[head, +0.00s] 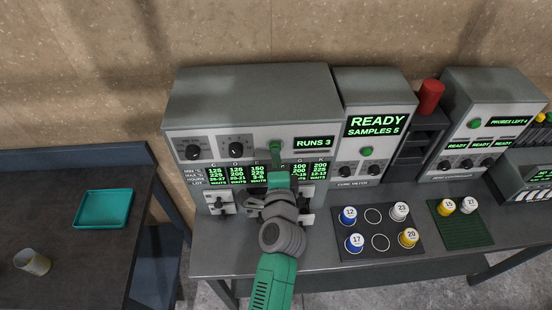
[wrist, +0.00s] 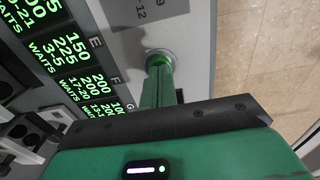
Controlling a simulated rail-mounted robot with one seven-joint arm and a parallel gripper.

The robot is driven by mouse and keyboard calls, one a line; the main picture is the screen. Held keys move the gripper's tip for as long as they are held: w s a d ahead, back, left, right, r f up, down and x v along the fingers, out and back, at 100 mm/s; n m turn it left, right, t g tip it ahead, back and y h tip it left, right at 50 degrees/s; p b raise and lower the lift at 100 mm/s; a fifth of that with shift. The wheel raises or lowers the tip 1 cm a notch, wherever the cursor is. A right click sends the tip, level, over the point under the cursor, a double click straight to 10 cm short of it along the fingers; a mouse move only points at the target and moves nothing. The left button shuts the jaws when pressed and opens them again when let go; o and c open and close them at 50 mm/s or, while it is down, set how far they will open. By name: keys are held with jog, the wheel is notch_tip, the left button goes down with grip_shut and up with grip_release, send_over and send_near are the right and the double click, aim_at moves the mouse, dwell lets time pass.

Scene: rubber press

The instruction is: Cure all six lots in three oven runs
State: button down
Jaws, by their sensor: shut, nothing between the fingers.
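The oven (head: 248,95) is a grey cabinet at the left of the bench. Its display (head: 313,142) reads RUNS 3. Its green lot table (head: 226,175) shows WAITS in the columns I can read; my arm hides some. Two knobs with dials (head: 236,147) sit at the panel's left. My gripper (head: 275,150) is shut and empty in front of the panel, right of the knobs. In the wrist view its fingertips (wrist: 159,62) are at a round green button with a silver ring (wrist: 160,55); I cannot tell whether they press it. Lot fittings with black parts (head: 220,201) stand below the table.
The cure meter (head: 365,110) reads READY, SAMPLES 5. A dark mat (head: 380,262) holds several blue, white and yellow numbered cups. A green mat (head: 460,230) holds a yellow and a white cup. A teal tray (head: 103,209) and a cup (head: 32,262) are on the left table.

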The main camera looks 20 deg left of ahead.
jog(key=shift+w+a, duration=0.35)
jog(key=shift+w, duration=0.3)
jog(key=v, duration=1.4)
jog(key=shift+d, duration=0.1)
